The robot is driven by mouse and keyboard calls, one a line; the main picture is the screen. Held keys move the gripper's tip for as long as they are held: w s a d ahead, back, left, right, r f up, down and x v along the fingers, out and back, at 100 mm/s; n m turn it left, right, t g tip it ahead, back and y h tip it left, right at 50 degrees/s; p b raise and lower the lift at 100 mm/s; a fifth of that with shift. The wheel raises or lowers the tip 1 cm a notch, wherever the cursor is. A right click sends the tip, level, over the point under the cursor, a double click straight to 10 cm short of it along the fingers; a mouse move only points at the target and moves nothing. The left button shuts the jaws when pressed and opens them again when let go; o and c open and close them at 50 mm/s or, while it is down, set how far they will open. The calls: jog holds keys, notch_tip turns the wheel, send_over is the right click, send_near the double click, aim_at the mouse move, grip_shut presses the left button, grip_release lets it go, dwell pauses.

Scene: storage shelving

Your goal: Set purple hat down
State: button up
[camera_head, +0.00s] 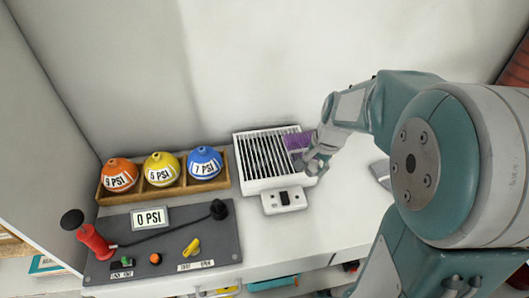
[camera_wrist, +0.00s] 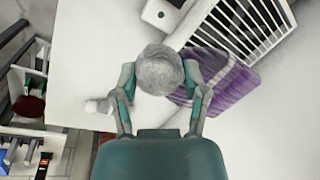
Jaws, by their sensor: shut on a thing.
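The purple hat (camera_head: 297,141) lies over the right side of a white slatted unit (camera_head: 243,178) on the white counter. In the wrist view, the streaked purple fabric (camera_wrist: 232,88) spreads right of my gripper (camera_wrist: 160,80), against the white slats (camera_wrist: 240,28). A grey fuzzy ball (camera_wrist: 158,66), which looks like the hat's pom-pom, sits between my two fingers. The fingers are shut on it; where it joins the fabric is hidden. In the head view, my gripper (camera_head: 312,163) is at the right edge of the slatted unit.
Left of the unit, a wooden tray (camera_head: 104,192) holds orange, yellow and blue labelled balls. In front is a grey panel (camera_head: 190,228) with a red lever (camera_head: 95,240) and "0 PSI" sign. The counter right of the slatted unit has bare space.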

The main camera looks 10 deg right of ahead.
aim_at(297, 148)
jog(key=w+f, duration=0.1)
jog(key=w, duration=0.1)
jog(key=w+a+f, duration=0.1)
jog(key=w, duration=0.2)
jog(key=w+a+f, duration=0.1)
jog(key=w+f, duration=0.1)
jog(key=w, duration=0.1)
jog(key=shift+w+a, duration=0.1)
jog(key=shift+a, duration=0.05)
jog(key=w+a+f, duration=0.2)
jog(key=f, duration=0.1)
jog(key=w+f, duration=0.1)
jog(key=f, duration=0.1)
jog(key=shift+w+a, duration=0.4)
jog(key=shift+w+d+f, duration=0.15)
jog(key=shift+w+f, duration=0.2)
jog(key=shift+f, duration=0.05)
notch_tip(297, 148, down, 3)
jog(key=shift+w+f, duration=0.1)
jog(key=shift+a, duration=0.2)
jog(key=o, duration=1.2)
jog(key=shift+c, duration=0.2)
jog(key=shift+d, duration=0.15)
